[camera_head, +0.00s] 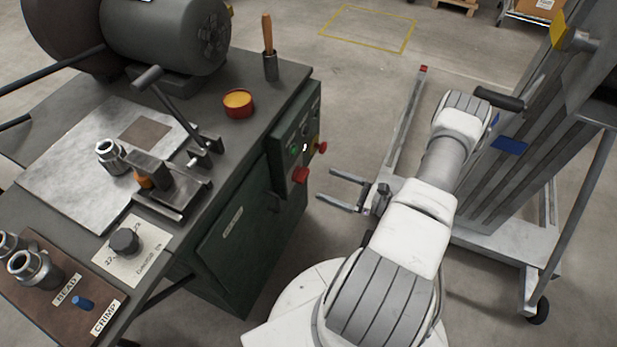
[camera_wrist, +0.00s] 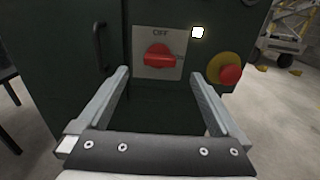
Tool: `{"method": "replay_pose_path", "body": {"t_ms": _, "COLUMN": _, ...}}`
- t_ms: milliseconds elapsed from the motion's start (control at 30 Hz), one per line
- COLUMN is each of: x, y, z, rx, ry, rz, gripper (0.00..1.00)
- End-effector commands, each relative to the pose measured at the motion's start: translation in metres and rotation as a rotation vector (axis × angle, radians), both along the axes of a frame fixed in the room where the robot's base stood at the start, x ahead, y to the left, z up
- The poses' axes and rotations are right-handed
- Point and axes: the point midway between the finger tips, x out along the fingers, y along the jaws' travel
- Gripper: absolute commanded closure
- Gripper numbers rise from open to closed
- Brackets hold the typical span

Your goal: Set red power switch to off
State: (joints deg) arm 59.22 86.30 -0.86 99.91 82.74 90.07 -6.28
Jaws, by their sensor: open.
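The red power switch (camera_wrist: 158,57) is a rotary knob on a pale square plate (camera_wrist: 141,67) with "OFF" printed at its top. Its handle lies roughly sideways, not pointing up at "OFF"; the marking at its right is too small to read. The switch also shows in the head view (camera_head: 300,175), on the side of the dark green cabinet. My gripper (camera_head: 325,185) is open and empty, apart from the panel and facing it. In the wrist view my gripper's fingers (camera_wrist: 160,74) stand left and right of the switch, with nothing between them.
A red mushroom button on a yellow base (camera_wrist: 226,70) sits right of the switch. A lit white lamp (camera_wrist: 197,32) is above it. A dark handle (camera_wrist: 100,46) stands out at the left. The workbench (camera_head: 225,125) carries tools above the panel. A wheeled metal frame (camera_head: 480,235) stands at right.

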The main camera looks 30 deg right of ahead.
Motion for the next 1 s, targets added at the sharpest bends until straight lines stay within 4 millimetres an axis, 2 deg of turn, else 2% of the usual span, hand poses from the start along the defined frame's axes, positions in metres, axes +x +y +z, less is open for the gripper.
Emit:
{"method": "replay_pose_path", "body": {"t_ms": 100, "x": 0.021, "y": 0.017, "z": -0.001, "rx": 0.001, "ry": -0.001, "rz": 0.005, "gripper": 0.00}}
{"method": "replay_pose_path", "body": {"t_ms": 300, "x": 0.046, "y": 0.037, "z": -0.001, "rx": 0.000, "ry": 0.000, "rz": 0.003, "gripper": 0.00}}
{"method": "replay_pose_path", "body": {"t_ms": 500, "x": 0.058, "y": 0.046, "z": 0.000, "rx": 0.000, "ry": 0.000, "rz": 0.001, "gripper": 0.00}}
{"method": "replay_pose_path", "body": {"t_ms": 767, "x": 0.059, "y": 0.046, "z": 0.000, "rx": 0.000, "ry": 0.000, "rz": 0.001, "gripper": 0.00}}
{"method": "replay_pose_path", "body": {"t_ms": 833, "x": 0.059, "y": 0.046, "z": 0.000, "rx": 0.000, "ry": 0.000, "rz": 0.001, "gripper": 0.07}}
{"method": "replay_pose_path", "body": {"t_ms": 1000, "x": 0.059, "y": 0.046, "z": 0.000, "rx": -0.001, "ry": -0.001, "rz": 0.001, "gripper": 0.38}}
